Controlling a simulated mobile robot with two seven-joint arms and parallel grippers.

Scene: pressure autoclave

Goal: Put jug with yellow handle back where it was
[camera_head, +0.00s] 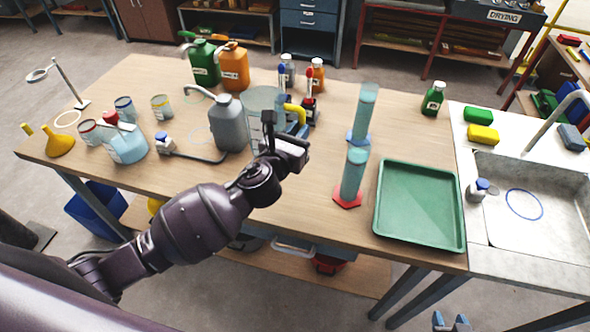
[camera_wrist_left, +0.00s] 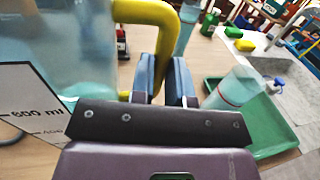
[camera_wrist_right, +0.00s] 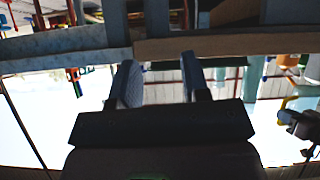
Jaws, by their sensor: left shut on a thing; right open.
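The clear jug (camera_head: 262,99) with the yellow handle (camera_head: 296,117) is at the middle of the wooden table, partly hidden behind a grey canister and my left arm. My left gripper (camera_head: 284,143) is shut on the yellow handle. In the left wrist view, the handle (camera_wrist_left: 146,12) comes down between the two blue fingers (camera_wrist_left: 161,78), and the jug's graduated wall (camera_wrist_left: 65,45) fills the left side. Whether the jug's base touches the table is hidden. My right gripper (camera_wrist_right: 158,80) is open and empty; its fingertips show below the table's front in the head view (camera_head: 451,322).
A grey canister (camera_head: 230,125) stands close left of the jug. Two tall cylinders (camera_head: 364,110) (camera_head: 354,172) and a green tray (camera_head: 418,205) are to the right. Green (camera_head: 204,63) and orange (camera_head: 234,68) canisters stand behind. Bare tabletop lies in front of the left arm.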

